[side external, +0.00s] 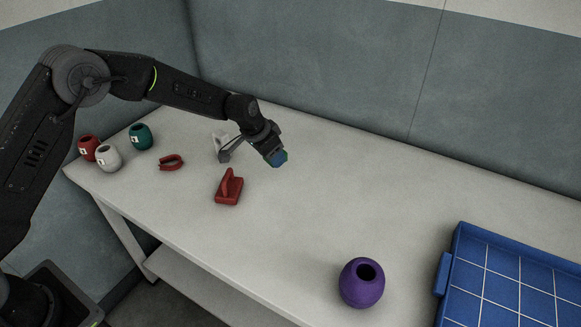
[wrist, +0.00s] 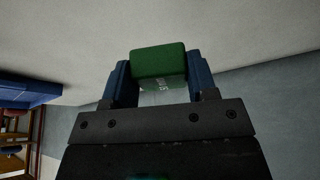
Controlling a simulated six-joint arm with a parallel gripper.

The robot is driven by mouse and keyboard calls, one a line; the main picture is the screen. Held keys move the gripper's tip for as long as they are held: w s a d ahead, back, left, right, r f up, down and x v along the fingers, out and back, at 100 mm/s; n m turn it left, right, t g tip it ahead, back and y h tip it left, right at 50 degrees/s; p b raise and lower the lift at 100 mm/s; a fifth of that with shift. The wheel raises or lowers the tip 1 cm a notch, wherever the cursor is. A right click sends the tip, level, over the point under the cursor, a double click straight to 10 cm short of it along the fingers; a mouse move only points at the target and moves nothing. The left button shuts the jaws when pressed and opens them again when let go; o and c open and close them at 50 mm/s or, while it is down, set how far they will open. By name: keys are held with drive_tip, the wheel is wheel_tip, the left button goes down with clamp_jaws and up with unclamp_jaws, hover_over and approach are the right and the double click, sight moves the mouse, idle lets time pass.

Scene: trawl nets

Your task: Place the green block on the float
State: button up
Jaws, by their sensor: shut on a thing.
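My gripper (side external: 277,158) is held above the table in the side external view, pointing down and to the right. In the wrist view its two blue fingers (wrist: 158,78) are shut on the green block (wrist: 158,62), which has pale lettering on one face. Only a little green shows at the fingertips in the side external view. A purple, rounded float (side external: 361,283) with a dark hole in its top stands near the table's front edge, well to the right of and nearer the camera than my gripper. Nothing lies on it.
Red (side external: 89,147), white (side external: 108,158) and teal (side external: 141,136) rounded floats stand at the left end. A red shackle-like piece (side external: 171,162), a red block with an upright fin (side external: 229,187) and a white item (side external: 221,145) lie nearby. A blue gridded tray (side external: 446,274) is at right.

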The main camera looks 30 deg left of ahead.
drive_tip(key=s+d+r+m+g+h, duration=0.1)
drive_tip(key=s+d+r+m, duration=0.5)
drive_tip(key=d, duration=0.4)
drive_tip(key=s+d+r+m+g+h, duration=0.1)
drive_tip(key=s+d+r+m, duration=0.3)
drive_tip(key=s+d, duration=0.55)
hover_over(366, 271)
drive_tip(key=a, duration=0.2)
drive_tip(key=shift+n, duration=0.4)
drive_tip(key=f, duration=0.5)
drive_tip(key=shift+s+d+f, duration=0.1)
drive_tip(key=shift+s+d, duration=0.05)
drive_tip(key=shift+d, duration=0.05)
drive_tip(key=shift+s+d+f, duration=0.1)
drive_tip(key=shift+d+f, duration=0.15)
drive_tip(key=shift+f, duration=1.9)
drive_tip(key=shift+f, duration=0.15)
drive_tip(key=o, duration=1)
